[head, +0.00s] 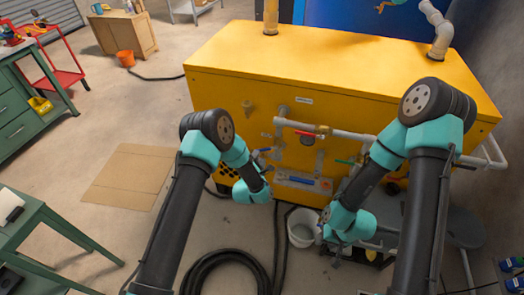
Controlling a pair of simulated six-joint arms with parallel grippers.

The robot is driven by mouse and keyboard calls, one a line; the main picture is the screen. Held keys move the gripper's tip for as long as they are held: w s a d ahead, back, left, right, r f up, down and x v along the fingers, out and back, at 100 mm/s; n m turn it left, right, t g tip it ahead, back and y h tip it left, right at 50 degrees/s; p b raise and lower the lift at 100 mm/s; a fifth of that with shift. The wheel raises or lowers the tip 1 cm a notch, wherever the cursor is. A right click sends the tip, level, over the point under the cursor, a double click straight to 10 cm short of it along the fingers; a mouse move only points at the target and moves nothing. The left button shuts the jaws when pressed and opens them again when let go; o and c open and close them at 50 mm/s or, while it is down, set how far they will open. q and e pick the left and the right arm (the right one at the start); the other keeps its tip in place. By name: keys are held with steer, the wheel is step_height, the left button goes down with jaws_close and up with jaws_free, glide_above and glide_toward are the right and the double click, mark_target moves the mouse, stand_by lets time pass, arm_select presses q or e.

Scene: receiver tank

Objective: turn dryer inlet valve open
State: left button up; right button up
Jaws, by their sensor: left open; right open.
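The yellow cabinet (232,98) carries grey pipes and several small coloured handles on its front. A red handle (308,139) sits on the upper pipe, by a brass fitting. A blue handle (265,150) is at the left, and a green handle (344,162) is to the right. I cannot tell which is the dryer inlet valve. My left gripper (263,164) is open, small and partly hidden by its wrist, close to the cabinet's left pipework. My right gripper (336,258) is open, low in front of the cabinet, apart from the handles. My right arm hides part of the front.
A white bucket (301,228) stands on the floor between my arms. A coiled black hose (225,272) lies in front. A cardboard sheet (128,177) lies at left. Green benches (22,110) line the left side, and a wall closes off the right.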

mark_target(262, 150)
arm_select(q)
steer(key=shift+x, duration=2.65)
steer(key=shift+c, duration=0.2)
jaws_close()
